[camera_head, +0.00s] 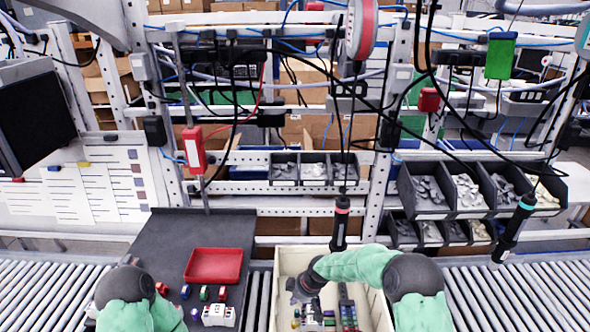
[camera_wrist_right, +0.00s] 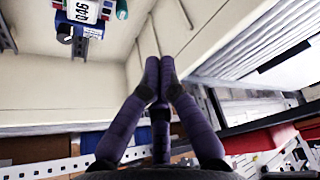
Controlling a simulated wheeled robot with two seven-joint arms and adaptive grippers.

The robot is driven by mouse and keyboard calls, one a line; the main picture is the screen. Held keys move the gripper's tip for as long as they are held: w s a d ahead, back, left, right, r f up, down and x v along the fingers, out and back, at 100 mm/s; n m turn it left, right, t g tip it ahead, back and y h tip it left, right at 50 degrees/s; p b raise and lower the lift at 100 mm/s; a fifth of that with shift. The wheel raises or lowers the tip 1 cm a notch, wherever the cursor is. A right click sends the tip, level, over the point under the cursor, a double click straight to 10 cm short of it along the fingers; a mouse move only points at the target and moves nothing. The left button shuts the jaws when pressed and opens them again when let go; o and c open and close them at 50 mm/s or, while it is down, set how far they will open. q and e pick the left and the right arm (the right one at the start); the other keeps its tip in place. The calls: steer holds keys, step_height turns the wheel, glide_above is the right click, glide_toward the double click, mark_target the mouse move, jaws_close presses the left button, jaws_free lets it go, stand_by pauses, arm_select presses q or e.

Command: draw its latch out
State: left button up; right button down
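I cannot pick out a latch in either view. My right gripper (camera_head: 303,286) reaches in over the cream box in the head view. In the wrist view its purple fingers (camera_wrist_right: 160,68) come together at the tips, near an inside corner of the box, with nothing visible between them. A white device with a "046" label (camera_wrist_right: 84,10) and a blue part (camera_wrist_right: 78,26) is at the upper left, apart from the fingertips. A white device (camera_head: 312,319) stands in the box, partly hidden below the gripper. My left arm shows at lower left; its gripper is not seen.
The cream box (camera_head: 377,308) stands between roller conveyors (camera_head: 535,290). A red tray (camera_head: 213,265) and another white device (camera_head: 218,315) are on the dark mat (camera_head: 165,240). Two screwdrivers (camera_head: 341,222) (camera_head: 514,228) hang on cables. Parts bins (camera_head: 432,205) line the back.

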step_height(320, 180, up, 7)
steer(key=p, duration=0.2)
stand_by(0.4)
steer(key=shift+r+p, duration=0.15)
steer(key=shift+p, duration=0.15)
